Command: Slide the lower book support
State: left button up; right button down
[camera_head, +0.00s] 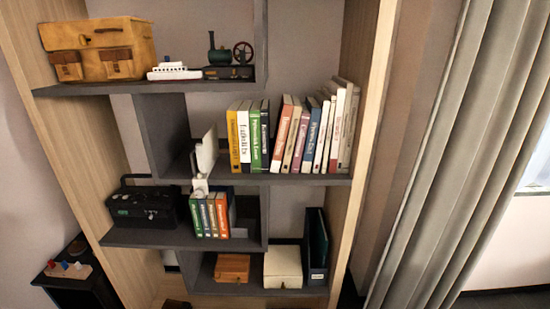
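A short row of small books (209,216) with green, orange and red spines stands on the middle shelf. A dark grey upright piece (233,212), perhaps the lower book support, stands against the right end of this row. A white upright piece (207,150) stands left of the upper row of books (295,133). A smaller white part (200,186) shows below it, just above the small books; I cannot tell whether the two are joined. Neither of my grippers can be made out in the head view.
The middle shelf (165,238) also holds a black box-like device (143,206) at left. Below are a brown box (232,267), a cream box (283,267) and a dark file holder (316,247). The wooden right side panel (362,140) and grey curtain (455,150) bound the right side.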

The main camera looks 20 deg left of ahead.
aim_at(207, 153)
jog(key=k+u, duration=0.15)
jog(key=u, duration=0.9)
